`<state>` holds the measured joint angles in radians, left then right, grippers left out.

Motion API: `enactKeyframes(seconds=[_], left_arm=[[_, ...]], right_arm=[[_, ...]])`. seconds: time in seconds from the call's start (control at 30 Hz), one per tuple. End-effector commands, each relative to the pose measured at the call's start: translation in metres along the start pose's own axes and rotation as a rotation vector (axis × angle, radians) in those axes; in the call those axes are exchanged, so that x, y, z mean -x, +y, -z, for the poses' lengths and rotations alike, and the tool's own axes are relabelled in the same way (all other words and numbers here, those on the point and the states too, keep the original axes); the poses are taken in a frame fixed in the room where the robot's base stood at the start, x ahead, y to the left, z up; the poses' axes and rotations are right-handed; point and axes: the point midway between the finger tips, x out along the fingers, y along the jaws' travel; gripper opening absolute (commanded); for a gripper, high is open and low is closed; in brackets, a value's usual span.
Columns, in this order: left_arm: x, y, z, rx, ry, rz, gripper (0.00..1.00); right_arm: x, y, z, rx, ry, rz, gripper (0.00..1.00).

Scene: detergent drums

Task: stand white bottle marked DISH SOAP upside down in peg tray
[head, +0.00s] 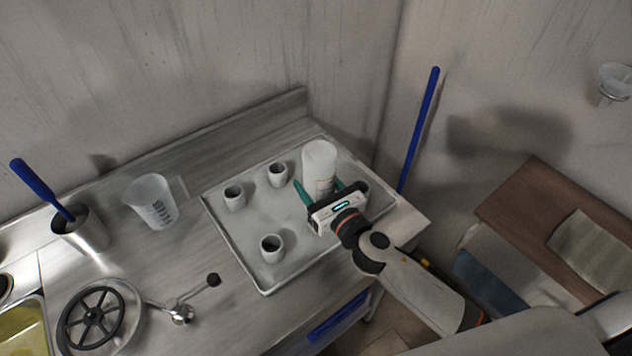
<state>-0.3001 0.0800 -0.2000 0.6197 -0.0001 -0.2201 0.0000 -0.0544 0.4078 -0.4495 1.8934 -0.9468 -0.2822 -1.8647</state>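A white bottle (319,162) is upright-standing or nearly so over the right part of the grey peg tray (222,226). Its upper end is broad and rounded with no cap showing; the marking is too faint to read. Its lower end is hidden behind my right gripper (320,190). The green fingers of that gripper reach to either side of the bottle; whether they press on it is unclear. I cannot tell whether the bottle rests on the tray. White hollow pegs stand in the tray at the back left (235,197), back (278,175) and front (272,249). My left gripper is out of view.
A clear measuring cup (152,202) and a metal cup (81,231) with a blue-handled tool stand left of the tray. A black handwheel (93,314) and a lever (190,302) are at the front left. A wooden table (528,212) is at the right.

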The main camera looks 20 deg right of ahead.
Motion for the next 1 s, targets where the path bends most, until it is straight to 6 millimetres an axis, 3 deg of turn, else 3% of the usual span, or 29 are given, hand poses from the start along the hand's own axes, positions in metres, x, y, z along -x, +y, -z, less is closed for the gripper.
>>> enactKeyframes(seconds=[0.9, 0.93, 1.0], left_arm=[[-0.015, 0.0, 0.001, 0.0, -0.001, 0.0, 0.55], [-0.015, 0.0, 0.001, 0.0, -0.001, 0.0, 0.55], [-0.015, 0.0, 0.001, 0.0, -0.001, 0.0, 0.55]], right_arm=[[0.0, 0.0, -0.018, -0.001, 0.0, 0.0, 0.35], [0.0, 0.0, -0.018, -0.001, 0.0, 0.0, 0.63], [0.0, 0.0, -0.018, -0.001, 0.0, 0.0, 0.74]])
